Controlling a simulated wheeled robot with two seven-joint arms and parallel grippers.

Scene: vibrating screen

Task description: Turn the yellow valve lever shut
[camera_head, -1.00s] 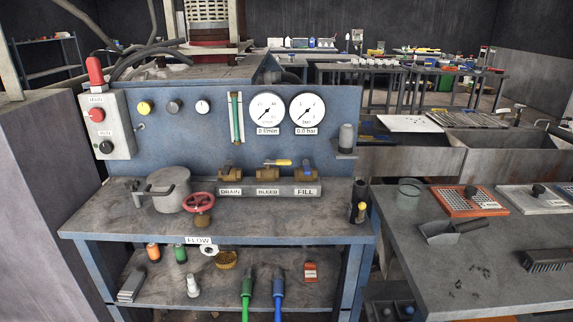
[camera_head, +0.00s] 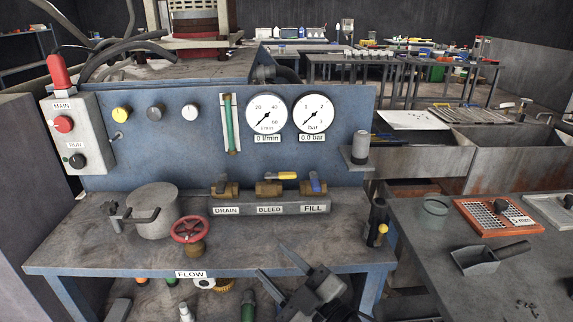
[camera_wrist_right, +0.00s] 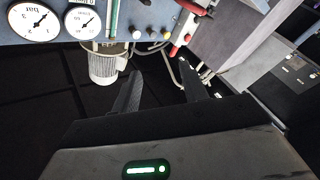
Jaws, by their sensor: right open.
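The yellow valve lever (camera_head: 283,175) sits on top of the middle brass valve, above the BLEED label (camera_head: 269,209). It lies level, pointing to the right along the row of valves. The DRAIN valve (camera_head: 225,188) is to its left and the FILL valve (camera_head: 314,187) with a blue lever is to its right. My right gripper (camera_head: 275,262) is low in front of the bench, below and apart from the valves, with its two fingers spread and nothing between them. In the right wrist view my right gripper (camera_wrist_right: 160,85) is open and empty. My left gripper is not in view.
A red FLOW handwheel (camera_head: 189,229) and a grey pot (camera_head: 152,210) stand on the bench left of the valves. A dark holder with a yellow part (camera_head: 379,225) stands at the right bench edge. Bare bench top (camera_head: 255,235) lies before the valves.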

